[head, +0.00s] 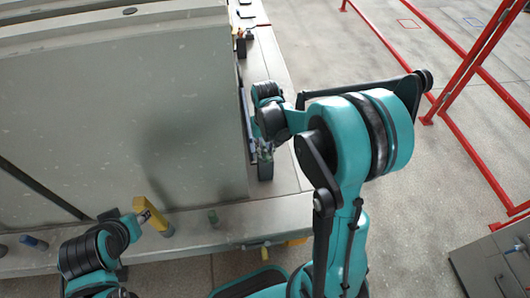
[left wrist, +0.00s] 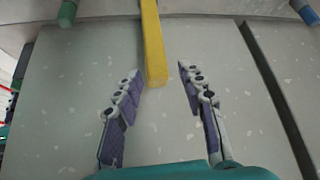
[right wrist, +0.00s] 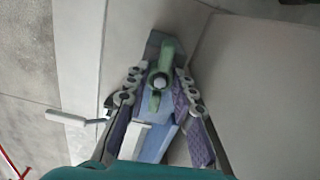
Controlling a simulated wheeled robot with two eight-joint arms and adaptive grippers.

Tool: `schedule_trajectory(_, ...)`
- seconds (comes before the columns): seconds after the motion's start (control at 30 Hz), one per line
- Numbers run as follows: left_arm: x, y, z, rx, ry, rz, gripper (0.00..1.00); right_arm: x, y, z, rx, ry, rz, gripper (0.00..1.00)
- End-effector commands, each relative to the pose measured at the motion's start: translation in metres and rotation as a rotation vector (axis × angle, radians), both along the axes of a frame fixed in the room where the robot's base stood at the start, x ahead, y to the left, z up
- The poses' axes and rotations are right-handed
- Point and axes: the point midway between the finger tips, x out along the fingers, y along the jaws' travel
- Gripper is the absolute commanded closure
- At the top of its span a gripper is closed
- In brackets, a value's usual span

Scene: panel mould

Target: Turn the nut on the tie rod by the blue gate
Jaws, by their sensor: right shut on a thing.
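In the right wrist view a green wing nut (right wrist: 166,62) sits on a tie rod whose round pale end (right wrist: 159,82) shows at its middle. Behind it is the blue gate (right wrist: 155,143), which also shows as a thin blue strip in the head view (head: 246,120). My right gripper (right wrist: 156,85) is shut on the nut, one finger on each side. In the head view my right gripper (head: 264,150) is at the panel's right side, partly hidden by my arm. My left gripper (left wrist: 160,72) is open and empty, by a yellow bar (left wrist: 153,45).
The large grey concrete panel (head: 150,110) fills the left of the head view. A pale handle (right wrist: 66,118) sticks out left of the gate. Red rails (head: 400,60) stand on the floor at right.

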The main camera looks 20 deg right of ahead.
Motion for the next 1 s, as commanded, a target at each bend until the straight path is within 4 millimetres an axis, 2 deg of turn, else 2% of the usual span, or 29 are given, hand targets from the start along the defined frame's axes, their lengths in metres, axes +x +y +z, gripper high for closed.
schedule_trajectory(0.27,0.0000,0.0000,0.0000,0.000,0.000,0.000,0.60,0.0001,0.0001,0.0002,0.000,0.000,-0.015,1.00)
schedule_trajectory(0.53,0.0000,0.0000,-0.0041,0.000,0.000,0.000,0.60,0.0002,0.0001,-0.0003,0.000,0.000,-0.277,1.00)
schedule_trajectory(0.8,0.0000,0.0000,-0.0038,0.000,0.000,0.000,0.60,-0.0003,0.0002,0.0001,0.001,0.001,-0.313,1.00)
schedule_trajectory(0.83,0.0000,0.0000,-0.0038,0.000,0.000,0.000,0.60,-0.0003,0.0002,0.0001,0.001,0.001,-0.313,0.64)
schedule_trajectory(0.9,0.0000,0.0000,-0.0038,0.000,0.000,0.000,0.60,-0.0003,0.0002,0.0001,0.001,0.001,-0.312,0.48)
schedule_trajectory(1.0,0.0000,0.0000,-0.0038,0.000,0.000,0.000,0.60,-0.0002,0.0001,0.0002,0.000,0.001,-0.311,0.48)
